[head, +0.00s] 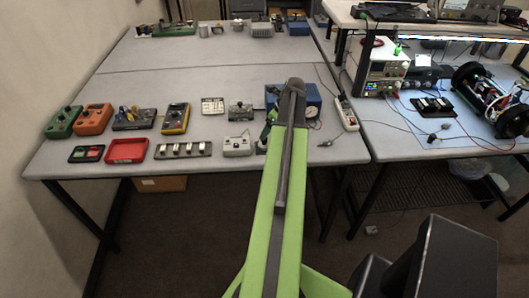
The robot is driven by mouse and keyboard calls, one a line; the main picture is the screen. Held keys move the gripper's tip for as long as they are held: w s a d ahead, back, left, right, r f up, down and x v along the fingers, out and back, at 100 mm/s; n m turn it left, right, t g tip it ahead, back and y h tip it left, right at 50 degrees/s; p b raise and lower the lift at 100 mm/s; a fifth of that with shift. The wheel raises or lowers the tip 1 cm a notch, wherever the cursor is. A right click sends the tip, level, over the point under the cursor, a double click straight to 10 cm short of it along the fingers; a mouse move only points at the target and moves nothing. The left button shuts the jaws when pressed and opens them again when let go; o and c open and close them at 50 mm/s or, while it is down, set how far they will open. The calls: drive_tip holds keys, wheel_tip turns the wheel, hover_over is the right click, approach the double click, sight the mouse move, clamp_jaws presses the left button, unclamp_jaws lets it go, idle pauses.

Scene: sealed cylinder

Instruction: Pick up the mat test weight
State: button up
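I cannot pick out the mat test weight for certain. A small dark piece (432,139) lies on the right bench, inside an area with a thin blue outline, and is too small to identify. A small greyish piece (325,143) lies near the front right of the left table. My green and dark arm reaches forward from the bottom of the head view to the front of the left table. My gripper (266,132) seems to be at its far end, beside a blue box (309,99). Its fingers are too small and hidden to read.
The left table (235,73) carries a red tray (126,150), a yellow meter (175,118), an orange box (94,119) and a grey control box (237,146) along its front. A power strip (345,113) lies at its right edge. The right bench holds instruments and loose wires under a shelf.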

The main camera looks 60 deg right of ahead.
sight(264, 142)
drive_tip(key=b+x, duration=0.1)
drive_tip(key=x, duration=0.1)
drive_tip(key=shift+f, duration=0.45)
drive_tip(key=shift+w+f+b, duration=0.15)
drive_tip(key=shift+f+b, duration=0.05)
drive_tip(key=shift+b, duration=0.1)
drive_tip(key=shift+r, duration=0.1)
drive_tip(key=b+x, duration=0.4)
drive_tip(key=x, duration=0.1)
drive_tip(key=shift+s+a+b, duration=0.2)
drive_tip(key=shift+s+b, duration=0.1)
drive_tip(key=shift+b, duration=0.1)
drive_tip(key=shift+w+f, duration=0.15)
drive_tip(key=shift+f, duration=0.15)
drive_tip(key=shift+r, duration=0.2)
clamp_jaws()
